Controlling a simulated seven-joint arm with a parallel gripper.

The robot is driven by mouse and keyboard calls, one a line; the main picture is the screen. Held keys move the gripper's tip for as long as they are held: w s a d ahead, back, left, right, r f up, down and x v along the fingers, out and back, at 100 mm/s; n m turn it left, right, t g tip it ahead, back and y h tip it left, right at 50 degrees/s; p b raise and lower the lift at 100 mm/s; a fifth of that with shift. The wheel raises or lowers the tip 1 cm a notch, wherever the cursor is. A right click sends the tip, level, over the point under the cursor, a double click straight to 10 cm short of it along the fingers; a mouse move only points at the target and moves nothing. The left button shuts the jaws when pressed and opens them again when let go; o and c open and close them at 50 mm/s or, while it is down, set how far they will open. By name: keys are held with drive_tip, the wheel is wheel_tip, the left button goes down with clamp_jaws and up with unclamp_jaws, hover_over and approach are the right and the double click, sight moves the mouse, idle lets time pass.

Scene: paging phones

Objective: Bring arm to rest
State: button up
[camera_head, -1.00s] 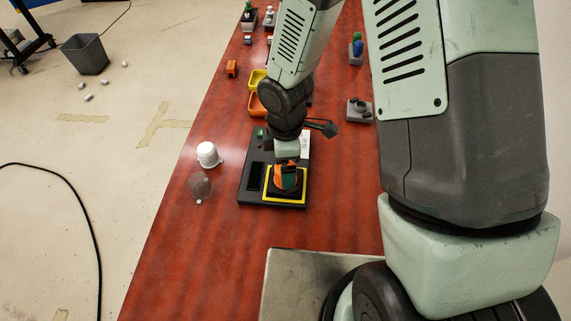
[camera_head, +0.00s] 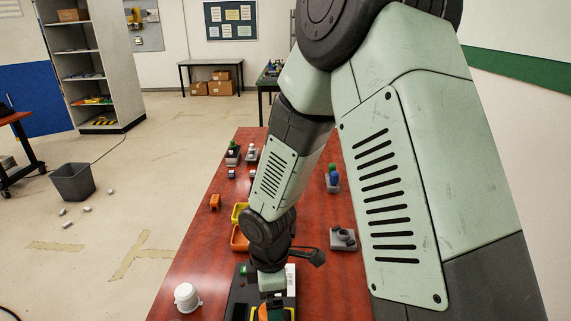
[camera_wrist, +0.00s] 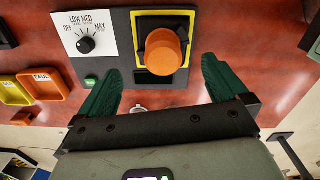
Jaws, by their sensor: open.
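My gripper (camera_wrist: 160,68) is open in the wrist view, its two green fingers apart with nothing held between them. An orange round knob (camera_wrist: 163,52) stands in a yellow-framed square on a dark panel (camera_wrist: 119,22) just beyond the fingertips. The panel also carries a black dial (camera_wrist: 87,44) on a white label and a small green button (camera_wrist: 91,81). In the head view my gripper (camera_head: 272,308) is low over the panel (camera_head: 238,298), cut by the bottom edge, and hides much of it.
Yellow (camera_head: 240,212) and orange (camera_head: 238,240) trays lie beyond the panel on the red table (camera_head: 207,249). A white cup (camera_head: 187,297) stands left of it. A grey fixture (camera_head: 343,238) is at the right. A bin (camera_head: 72,183) stands on the floor.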

drive_tip(key=d+r+m+t, duration=0.1)
drive_tip(key=d+r+m, duration=0.25)
drive_tip(key=r, duration=0.35)
drive_tip(key=s+d+r+m+t+h, duration=0.1)
drive_tip(key=d+r+m, duration=0.25)
drive_tip(key=r, duration=0.35)
drive_tip(key=d+r+m+t, duration=0.1)
drive_tip(key=d+r+m, duration=0.25)
drive_tip(key=r, duration=0.35)
drive_tip(key=s+d+r+m+t+y, duration=0.1)
drive_tip(key=s+d+r+m, duration=0.3)
drive_tip(key=s+r+m, duration=0.5)
drive_tip(key=shift+s+d+r+t, duration=0.15)
drive_tip(key=shift+s+r+t, duration=0.55)
drive_tip(key=shift+s, duration=0.85)
